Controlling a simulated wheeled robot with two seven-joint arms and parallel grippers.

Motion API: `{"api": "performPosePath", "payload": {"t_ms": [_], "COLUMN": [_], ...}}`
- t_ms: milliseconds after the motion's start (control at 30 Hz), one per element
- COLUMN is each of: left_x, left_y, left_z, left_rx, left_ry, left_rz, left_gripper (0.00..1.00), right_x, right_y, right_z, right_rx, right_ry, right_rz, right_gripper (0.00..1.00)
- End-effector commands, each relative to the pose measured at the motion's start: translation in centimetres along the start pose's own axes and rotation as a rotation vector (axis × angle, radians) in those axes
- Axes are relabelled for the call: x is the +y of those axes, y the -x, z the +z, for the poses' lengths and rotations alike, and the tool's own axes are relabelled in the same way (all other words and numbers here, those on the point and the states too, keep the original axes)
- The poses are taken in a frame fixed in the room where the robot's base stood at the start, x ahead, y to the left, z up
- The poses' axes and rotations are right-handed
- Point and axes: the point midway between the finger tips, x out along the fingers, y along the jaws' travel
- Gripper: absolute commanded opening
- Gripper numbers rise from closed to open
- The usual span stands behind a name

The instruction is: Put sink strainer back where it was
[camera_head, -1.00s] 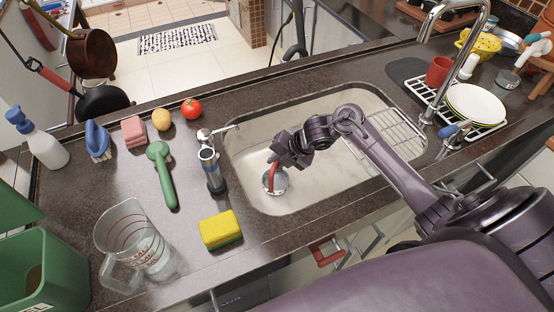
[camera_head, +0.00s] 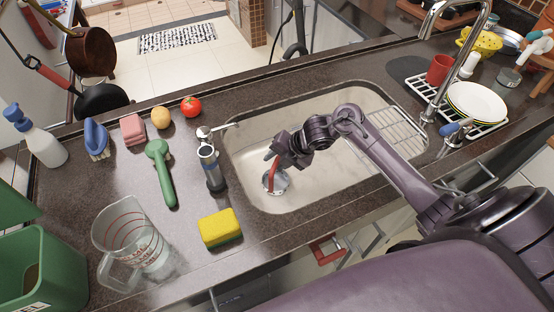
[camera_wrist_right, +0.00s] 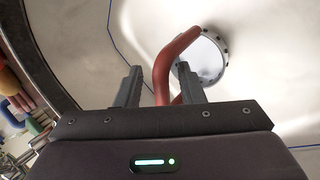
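The sink strainer (camera_head: 281,183) is a round silver disc with a red curved handle, low in the left part of the sink basin (camera_head: 315,181). In the right wrist view the strainer (camera_wrist_right: 207,60) shows a ring of small holes round its edge. My right gripper (camera_head: 279,158) is over the basin, just above the strainer. In the wrist view its two fingers (camera_wrist_right: 160,78) are apart, with the red handle between them and a visible gap on the handle's left side. Whether the strainer sits in the drain cannot be told. My left gripper is out of view.
A metal rack (camera_head: 400,130) lies in the sink's right part. A soap dispenser (camera_head: 210,165), yellow sponge (camera_head: 220,228), measuring jug (camera_head: 130,245) and green brush (camera_head: 161,172) stand or lie left of the sink.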

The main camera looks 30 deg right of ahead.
Motion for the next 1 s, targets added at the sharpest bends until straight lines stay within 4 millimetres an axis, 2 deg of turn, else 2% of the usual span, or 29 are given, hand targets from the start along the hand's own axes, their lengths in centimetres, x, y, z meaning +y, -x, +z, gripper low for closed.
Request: {"api": "performPosePath", "payload": {"t_ms": [133,167,600,800,1000], "left_x": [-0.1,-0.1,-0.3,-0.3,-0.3], "left_y": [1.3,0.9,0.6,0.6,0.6], "left_z": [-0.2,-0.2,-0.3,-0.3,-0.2], "left_rx": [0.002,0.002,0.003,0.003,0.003], "left_ry": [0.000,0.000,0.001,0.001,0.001], "left_rz": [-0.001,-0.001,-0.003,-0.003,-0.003], "left_gripper": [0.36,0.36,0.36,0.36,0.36], "right_x": [0.8,0.6,0.4,0.4,0.5], "right_y": [1.2,1.4,10.5,12.4,12.7], "right_z": [0.0,0.1,0.1,0.0,0.0], "right_rx": [0.001,-0.002,-0.003,0.000,0.001], "right_ry": [-0.001,0.002,0.003,0.001,0.000], "right_rz": [0.002,0.001,-0.002,-0.001,0.000], "right_gripper": [0.35,0.35,0.35,0.35,0.35]}}
